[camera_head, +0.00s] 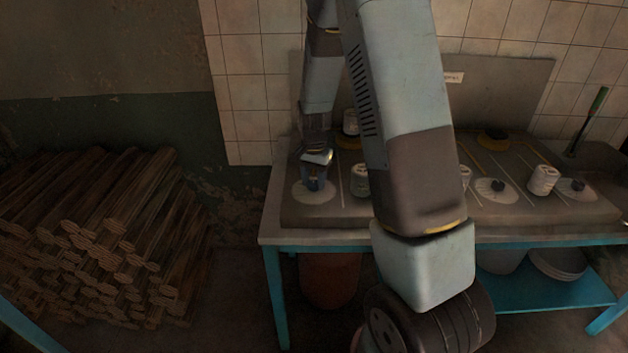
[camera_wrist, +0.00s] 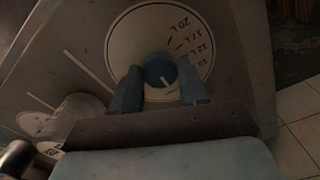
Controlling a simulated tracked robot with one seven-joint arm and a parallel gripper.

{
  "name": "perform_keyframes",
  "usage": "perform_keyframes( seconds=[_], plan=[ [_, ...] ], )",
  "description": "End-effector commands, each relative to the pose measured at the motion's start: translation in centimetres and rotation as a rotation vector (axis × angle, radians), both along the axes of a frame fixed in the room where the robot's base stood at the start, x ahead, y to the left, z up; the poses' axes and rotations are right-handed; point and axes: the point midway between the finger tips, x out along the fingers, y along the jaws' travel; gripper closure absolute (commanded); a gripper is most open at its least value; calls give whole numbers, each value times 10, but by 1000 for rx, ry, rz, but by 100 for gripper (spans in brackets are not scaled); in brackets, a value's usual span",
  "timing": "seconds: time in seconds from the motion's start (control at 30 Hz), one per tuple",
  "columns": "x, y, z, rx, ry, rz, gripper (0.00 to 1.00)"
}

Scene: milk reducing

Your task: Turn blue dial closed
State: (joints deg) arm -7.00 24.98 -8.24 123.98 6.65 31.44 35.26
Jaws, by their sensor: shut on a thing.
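The blue dial (camera_wrist: 158,70) sits at the middle of a round white scale plate (camera_wrist: 140,32) with black marks such as "20 L" in the wrist view. A pale pointer line shows on the dial. My gripper (camera_wrist: 160,80) has one finger on each side of the dial and is shut on it. In the head view my gripper (camera_head: 316,172) is low over the white plate (camera_head: 314,193) at the left end of the counter-top panel, and it mostly hides the dial there.
White cans (camera_head: 543,180) and dark dials (camera_head: 497,186) stand on the panel (camera_head: 430,205) to the right. A green-handled tool (camera_head: 592,115) leans at the far right. Stacked wood (camera_head: 100,235) lies on the floor at left. My arm hides the panel's middle.

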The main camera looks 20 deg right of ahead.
Motion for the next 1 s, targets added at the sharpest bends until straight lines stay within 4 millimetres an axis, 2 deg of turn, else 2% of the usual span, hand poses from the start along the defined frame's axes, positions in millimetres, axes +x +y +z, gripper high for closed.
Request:
perform_keyframes(
  seconds=[0.13, 0.17, 0.4, 0.77, 0.87, 1.0],
  plan=[
    [0, 0, 0, 1, -1, 0, 87],
    [0, 0, 0, 1, -1, 0, 55],
    [0, 0, 0, 0, 0, 1, 32],
    [1, 1, 5, 0, -3, 1, 31],
    [1, 1, 16, 0, -3, 2, 31],
    [1, 1, 41, 0, -6, 3, 31]
  ],
)
